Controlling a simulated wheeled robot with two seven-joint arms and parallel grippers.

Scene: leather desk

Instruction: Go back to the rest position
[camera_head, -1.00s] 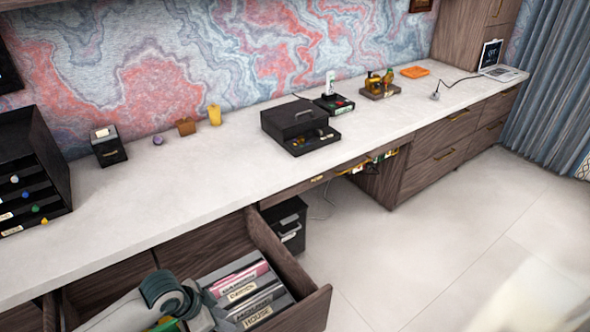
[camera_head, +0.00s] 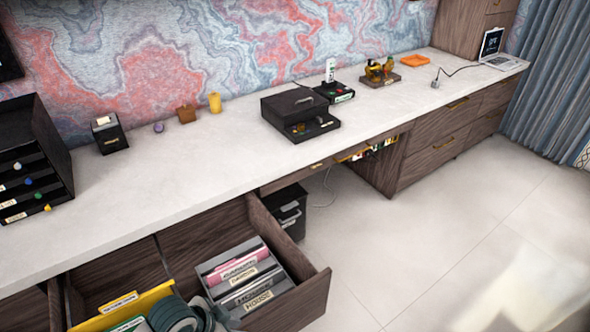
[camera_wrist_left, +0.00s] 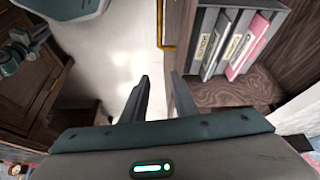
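My left arm shows at the bottom edge of the head view, in front of the open drawer (camera_head: 316,297). In the left wrist view my left gripper (camera_wrist_left: 160,78) is open, with its two fingers apart and nothing between them. It is beside the drawer, over pale floor. My right gripper is in neither view that I can make out.
The drawer holds a grey file rack (camera_head: 283,279) with labelled folders, also seen in the left wrist view (camera_wrist_left: 220,45). A yellow folder (camera_head: 150,298) stands at left, close to my arm. The long white desk (camera_head: 190,185) runs above. Open floor (camera_head: 440,235) lies to the right.

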